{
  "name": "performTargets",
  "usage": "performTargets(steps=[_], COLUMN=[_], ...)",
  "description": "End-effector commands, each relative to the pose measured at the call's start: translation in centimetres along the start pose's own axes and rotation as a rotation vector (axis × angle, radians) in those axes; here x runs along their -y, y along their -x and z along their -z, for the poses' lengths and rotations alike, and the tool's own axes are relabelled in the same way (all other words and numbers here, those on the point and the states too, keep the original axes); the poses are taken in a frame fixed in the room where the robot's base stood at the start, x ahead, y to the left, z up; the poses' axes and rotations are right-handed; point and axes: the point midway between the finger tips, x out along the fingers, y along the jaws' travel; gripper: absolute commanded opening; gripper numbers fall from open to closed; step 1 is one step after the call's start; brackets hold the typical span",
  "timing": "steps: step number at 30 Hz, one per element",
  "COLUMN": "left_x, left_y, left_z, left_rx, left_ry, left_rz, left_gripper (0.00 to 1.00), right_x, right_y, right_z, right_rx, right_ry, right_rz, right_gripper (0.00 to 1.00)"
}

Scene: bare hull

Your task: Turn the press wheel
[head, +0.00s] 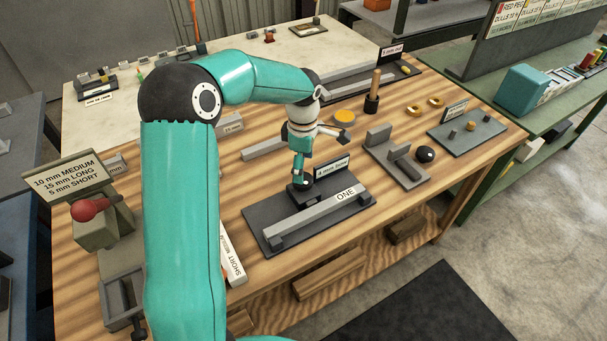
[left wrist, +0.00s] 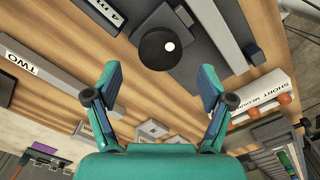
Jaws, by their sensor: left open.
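No part that is plainly a press wheel can be made out. A grey machine (head: 103,225) with a red knob (head: 88,209) stands at the bench's left end, under a sign, partly hidden by my left arm. My left gripper (head: 317,159) is open and empty above a dark plate (head: 262,230) with a grey bar marked ONE (head: 318,213). In the left wrist view its fingers (left wrist: 160,84) are spread wide, and a round black knob (left wrist: 159,50) on a dark block lies beyond them. The fingers do not touch it. My right gripper is not seen.
The wooden bench (head: 400,222) carries several fixtures. A grey bracket (head: 393,158) and black ball (head: 425,155) stand right of the gripper, with an upright wooden handle (head: 375,84) behind. A bar marked TWO (left wrist: 45,75) lies left in the left wrist view.

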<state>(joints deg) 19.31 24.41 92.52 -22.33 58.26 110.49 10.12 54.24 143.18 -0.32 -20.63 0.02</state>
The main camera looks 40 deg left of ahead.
Motion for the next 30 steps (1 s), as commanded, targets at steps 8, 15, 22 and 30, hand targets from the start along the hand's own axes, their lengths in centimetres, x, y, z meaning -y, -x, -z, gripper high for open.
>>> performTargets(steps=[8, 15, 22, 30], left_x=[0.0, 0.0, 0.0, 0.0], left_y=[-3.9, -4.8, -4.7, -4.7], left_z=[0.0, 0.1, 0.1, 0.1], left_rx=[-0.001, 0.0, 0.0, 0.0], left_ry=[0.0, 0.001, 0.001, 0.002], left_rz=[0.002, -0.001, -0.001, 0.0], left_gripper=[0.81, 0.81, 0.73, 0.28], right_x=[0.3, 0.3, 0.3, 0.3], right_y=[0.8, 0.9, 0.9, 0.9], right_z=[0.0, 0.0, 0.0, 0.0], right_rx=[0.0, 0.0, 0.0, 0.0], right_ry=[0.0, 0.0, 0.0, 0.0], right_rz=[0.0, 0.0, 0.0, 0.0], right_gripper=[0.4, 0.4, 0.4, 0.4])
